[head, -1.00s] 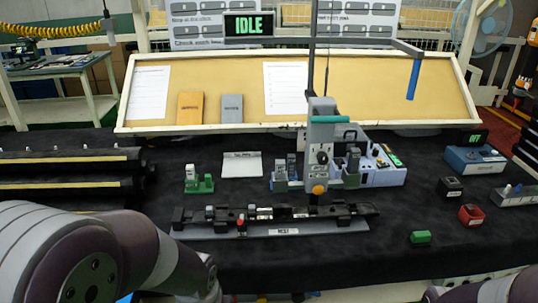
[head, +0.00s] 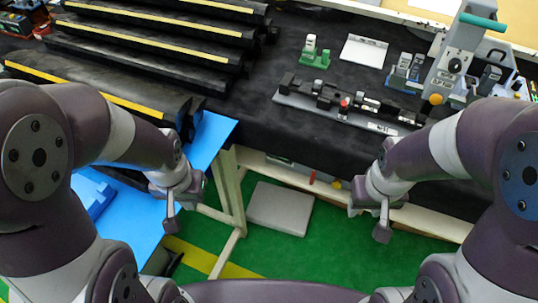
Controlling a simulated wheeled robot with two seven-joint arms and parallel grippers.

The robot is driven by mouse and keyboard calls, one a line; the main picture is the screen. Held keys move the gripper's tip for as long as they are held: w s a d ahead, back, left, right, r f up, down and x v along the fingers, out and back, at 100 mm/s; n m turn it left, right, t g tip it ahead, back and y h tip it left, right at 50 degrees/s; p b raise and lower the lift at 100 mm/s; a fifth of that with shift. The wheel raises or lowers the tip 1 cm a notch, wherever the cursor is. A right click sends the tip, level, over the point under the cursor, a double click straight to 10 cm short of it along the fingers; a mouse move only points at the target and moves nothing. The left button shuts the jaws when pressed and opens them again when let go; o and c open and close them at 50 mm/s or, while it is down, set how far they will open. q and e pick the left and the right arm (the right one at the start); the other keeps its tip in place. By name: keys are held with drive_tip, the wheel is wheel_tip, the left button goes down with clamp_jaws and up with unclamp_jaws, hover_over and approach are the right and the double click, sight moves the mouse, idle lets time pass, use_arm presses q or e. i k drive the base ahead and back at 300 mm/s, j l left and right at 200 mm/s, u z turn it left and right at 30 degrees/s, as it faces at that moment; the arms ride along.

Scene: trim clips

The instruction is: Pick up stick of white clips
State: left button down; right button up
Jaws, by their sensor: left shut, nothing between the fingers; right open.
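A green holder (head: 315,59) with pale upright pieces (head: 311,42) stands at the back of the black table in the head view. A blue-grey holder (head: 403,80) with grey upright pieces stands to its right. I cannot tell which of these pieces is the stick of white clips. My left gripper (head: 171,222) is shut and empty, low beside the blue surface in front of the table. My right gripper (head: 382,232) is open and empty, above the green floor in front of the table edge. Both grippers are far from the holders.
A grey fixture (head: 290,98) with black parts and a red knob lies near the table's front edge. A press with a teal handle (head: 482,20) stands at right. Long dark trim pieces (head: 150,50) lie at left. A white plate (head: 363,50) lies at the back.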

sight(491, 78)
drive_tip(key=z, duration=1.45)
drive_tip(key=i, duration=0.05)
